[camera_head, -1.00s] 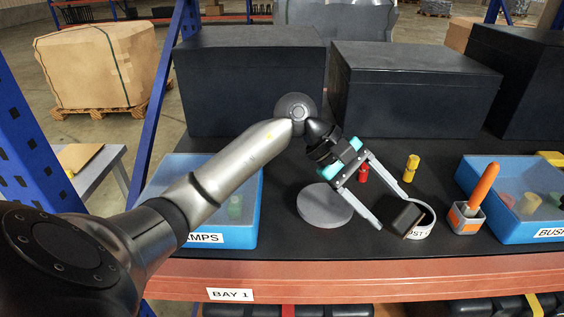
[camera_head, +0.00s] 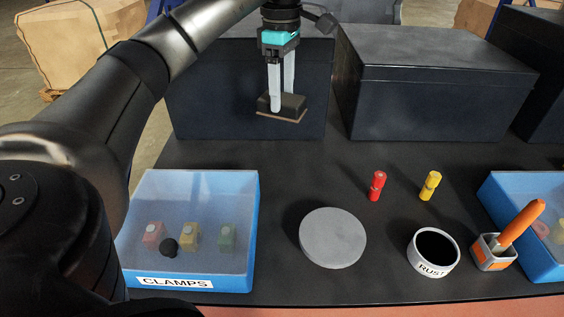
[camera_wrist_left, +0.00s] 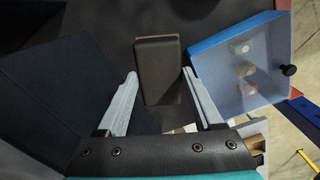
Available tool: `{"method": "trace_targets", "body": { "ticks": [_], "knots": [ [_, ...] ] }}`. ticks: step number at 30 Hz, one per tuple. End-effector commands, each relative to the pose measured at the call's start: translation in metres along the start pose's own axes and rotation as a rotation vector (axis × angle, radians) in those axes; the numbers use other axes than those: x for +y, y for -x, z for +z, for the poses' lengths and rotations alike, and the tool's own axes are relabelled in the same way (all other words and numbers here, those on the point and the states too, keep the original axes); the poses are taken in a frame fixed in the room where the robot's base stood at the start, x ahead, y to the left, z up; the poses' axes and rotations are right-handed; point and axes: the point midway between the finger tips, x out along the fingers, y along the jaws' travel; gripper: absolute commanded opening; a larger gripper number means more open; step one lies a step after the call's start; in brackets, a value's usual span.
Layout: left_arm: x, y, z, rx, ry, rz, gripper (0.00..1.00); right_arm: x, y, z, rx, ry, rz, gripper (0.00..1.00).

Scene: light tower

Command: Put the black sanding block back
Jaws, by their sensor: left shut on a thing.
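The black sanding block (camera_head: 283,107), with a thin brown underside, is held between the fingers of my left gripper (camera_head: 281,98). The gripper points down and is shut on it. The block hangs in the air in front of a large black box, clear of the dark shelf top. In the left wrist view the block (camera_wrist_left: 158,72) sits between the two fingertips (camera_wrist_left: 160,75). My right gripper is not in view. The round white holder marked RUST (camera_head: 433,266) stands at the front right, with a dark opening.
A grey disc (camera_head: 332,238) lies mid-shelf. A lidded blue CLAMPS bin (camera_head: 252,238) is at left and another blue bin (camera_head: 490,193) at right. A red (camera_head: 376,186) and a yellow bottle (camera_head: 429,186) stand behind an orange-handled tool in its holder (camera_head: 492,252). Black boxes (camera_head: 430,95) line the back.

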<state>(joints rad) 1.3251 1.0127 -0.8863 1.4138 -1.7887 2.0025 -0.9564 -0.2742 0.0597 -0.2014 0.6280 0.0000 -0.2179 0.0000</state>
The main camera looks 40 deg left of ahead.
Motion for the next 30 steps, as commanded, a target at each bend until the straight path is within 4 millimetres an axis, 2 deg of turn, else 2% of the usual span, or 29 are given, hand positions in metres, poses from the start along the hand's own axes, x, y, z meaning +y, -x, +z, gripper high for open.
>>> {"method": "trace_targets", "body": {
  "ticks": [2, 5, 11, 18, 21, 30],
  "knots": [
    [0.0, -0.001, 0.0, 0.005, 0.001, -0.005, 0.24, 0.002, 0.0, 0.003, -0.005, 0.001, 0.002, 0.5],
    [-0.001, -0.013, -0.001, 0.009, 0.002, -0.012, 0.24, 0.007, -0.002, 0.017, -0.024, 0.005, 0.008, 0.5],
    [-0.002, -0.064, -0.002, 0.01, 0.0, -0.014, 0.24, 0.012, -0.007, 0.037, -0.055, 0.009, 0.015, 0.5],
    [-0.002, -0.125, -0.002, 0.007, 0.001, -0.011, 0.24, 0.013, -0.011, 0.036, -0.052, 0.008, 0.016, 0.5],
    [-0.002, -0.143, -0.002, 0.007, 0.001, -0.01, 0.24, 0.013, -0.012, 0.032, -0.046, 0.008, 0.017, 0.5],
    [-0.002, -0.168, -0.002, 0.007, 0.0, -0.009, 0.24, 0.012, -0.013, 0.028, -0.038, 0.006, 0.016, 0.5]
  ]
}}
